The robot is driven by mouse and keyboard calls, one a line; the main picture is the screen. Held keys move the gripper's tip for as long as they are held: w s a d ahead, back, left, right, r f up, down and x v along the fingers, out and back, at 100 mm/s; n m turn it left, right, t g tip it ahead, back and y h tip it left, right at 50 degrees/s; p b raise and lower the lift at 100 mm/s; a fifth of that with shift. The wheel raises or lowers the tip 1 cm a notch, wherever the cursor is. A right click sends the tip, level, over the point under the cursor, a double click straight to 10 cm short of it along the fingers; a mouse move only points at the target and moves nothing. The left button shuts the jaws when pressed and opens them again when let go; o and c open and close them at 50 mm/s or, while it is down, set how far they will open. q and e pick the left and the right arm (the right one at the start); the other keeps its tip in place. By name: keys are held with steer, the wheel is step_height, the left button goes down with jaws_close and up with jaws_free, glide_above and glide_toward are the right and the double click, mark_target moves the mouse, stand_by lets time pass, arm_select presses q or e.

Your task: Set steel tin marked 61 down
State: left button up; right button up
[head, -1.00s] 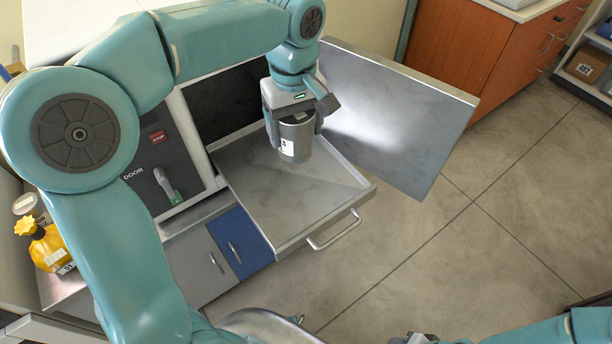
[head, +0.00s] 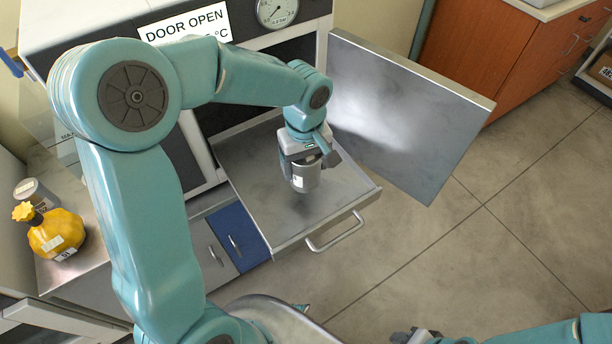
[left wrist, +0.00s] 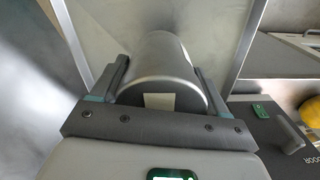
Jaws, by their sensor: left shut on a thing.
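The grey steel tin (head: 306,180) hangs upright from my left gripper (head: 308,165), over the middle of the pulled-out metal shelf (head: 345,195). A dark shadow lies on the shelf just below the tin, with a small gap, so it looks slightly above the surface. In the left wrist view, the tin (left wrist: 165,60) sits between both fingers of the left gripper (left wrist: 160,80). A pale label shows on it, but its number is not legible. Part of my right gripper (head: 413,336) shows at the bottom edge; its fingers are not clear.
The open incubator door (head: 405,110) stands right of the shelf. A handle (head: 335,232) sticks out at the shelf's front. A yellow bottle (head: 56,234) and a grey container (head: 35,193) stand on a side surface at left. The shelf around the tin is bare.

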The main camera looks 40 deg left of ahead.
mark_target(305, 178)
arm_select(q)
step_height(305, 178, down, 4)
steer(key=shift+f, duration=0.2)
steer(key=shift+w+f, duration=0.1)
steer(key=shift+f, duration=0.3)
steer(key=shift+r, duration=0.1)
steer(key=shift+b, duration=0.3)
steer(key=o, duration=1.4)
steer(key=shift+f, duration=0.25)
steer(key=shift+r, duration=0.15)
